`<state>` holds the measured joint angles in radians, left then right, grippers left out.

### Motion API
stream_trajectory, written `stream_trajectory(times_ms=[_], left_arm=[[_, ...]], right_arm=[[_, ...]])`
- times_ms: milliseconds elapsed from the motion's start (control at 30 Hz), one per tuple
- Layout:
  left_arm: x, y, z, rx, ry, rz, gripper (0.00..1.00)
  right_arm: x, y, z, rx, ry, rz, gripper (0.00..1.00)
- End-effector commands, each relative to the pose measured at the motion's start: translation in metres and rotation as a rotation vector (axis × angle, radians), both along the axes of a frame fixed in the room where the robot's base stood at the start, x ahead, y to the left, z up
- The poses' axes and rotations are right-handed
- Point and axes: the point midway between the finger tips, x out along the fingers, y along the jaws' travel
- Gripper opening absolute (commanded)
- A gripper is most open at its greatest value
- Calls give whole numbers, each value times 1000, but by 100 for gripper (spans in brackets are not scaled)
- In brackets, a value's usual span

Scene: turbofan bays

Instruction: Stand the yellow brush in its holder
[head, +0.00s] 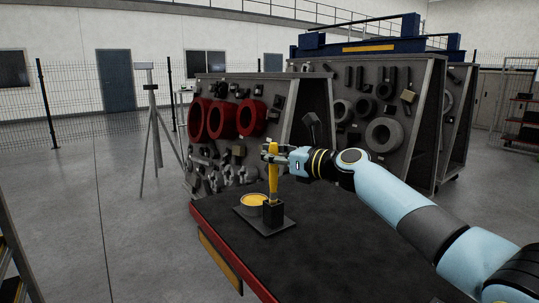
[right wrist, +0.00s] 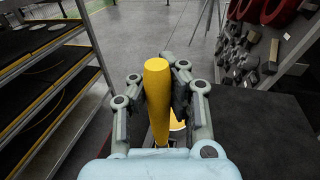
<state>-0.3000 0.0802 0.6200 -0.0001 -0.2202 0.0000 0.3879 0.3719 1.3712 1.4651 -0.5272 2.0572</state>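The yellow brush (head: 273,178) is upright above a small black holder (head: 272,215) on a dark base plate. Its lower end meets the holder's top in the head view; I cannot tell how deep it sits inside. My right gripper (head: 271,153) is shut on the upper part of the brush. In the right wrist view the fingers (right wrist: 160,100) lie on both sides of the yellow handle (right wrist: 158,85), which hides most of the holder. My left gripper is not in view.
A round container with yellow contents (head: 254,200) stands beside the holder on the same plate. The dark table top (head: 320,245) is otherwise clear. Panels with red rings (head: 223,119) and grey parts stand behind the table. Shelves (right wrist: 45,80) show at left in the wrist view.

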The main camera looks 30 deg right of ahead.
Motion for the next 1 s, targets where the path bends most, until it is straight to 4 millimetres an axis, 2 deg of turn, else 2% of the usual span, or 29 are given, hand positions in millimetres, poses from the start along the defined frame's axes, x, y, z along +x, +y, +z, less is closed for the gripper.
stream_trajectory(times_ms=[1000], left_arm=[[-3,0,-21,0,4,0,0]], right_arm=[[0,0,-27,1,0,0,0]])
